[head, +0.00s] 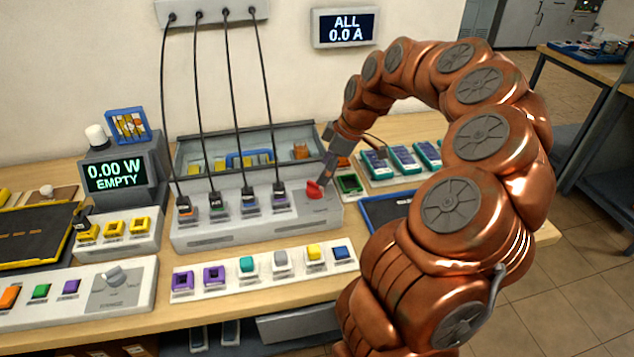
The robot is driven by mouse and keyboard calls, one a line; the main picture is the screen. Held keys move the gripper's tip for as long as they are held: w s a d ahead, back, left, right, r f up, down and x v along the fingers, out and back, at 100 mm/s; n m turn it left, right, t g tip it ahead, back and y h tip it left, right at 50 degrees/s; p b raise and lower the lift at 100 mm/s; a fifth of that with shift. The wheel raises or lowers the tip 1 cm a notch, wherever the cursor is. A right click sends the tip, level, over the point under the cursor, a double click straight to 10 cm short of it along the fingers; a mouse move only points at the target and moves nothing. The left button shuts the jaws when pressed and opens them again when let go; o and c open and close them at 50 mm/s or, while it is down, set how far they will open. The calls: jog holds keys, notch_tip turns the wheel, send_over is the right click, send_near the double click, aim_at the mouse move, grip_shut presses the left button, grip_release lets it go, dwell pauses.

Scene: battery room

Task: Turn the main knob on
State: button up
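A red knob (314,190), which looks like the main knob, sits at the right end of a grey power strip unit (215,236) on the wooden bench. My gripper (326,178) is at the end of the curved copper arm, pointing down right beside the red knob, just up and to its right in the head view. It is small here and seen edge-on, so I cannot tell whether its fingers are open or touch the knob. Several black-corded plugs (216,199) stand in the strip. A display (343,28) reads "ALL 0.0 A".
A second, grey knob (114,275) is on a panel at the lower left. A meter (115,176) reads "0.00 W EMPTY". Hanging cords (200,100) rise to a wall box left of my gripper. A grey tray (185,152) is behind the strip, coloured blocks (247,264) in front.

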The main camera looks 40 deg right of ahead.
aim_at(315, 188)
jog(key=shift+p+x, duration=0.8)
jog(key=shift+x, duration=2.1)
jog(key=shift+s, duration=0.1)
jog(key=shift+c, duration=0.3)
jog(key=c, duration=1.1)
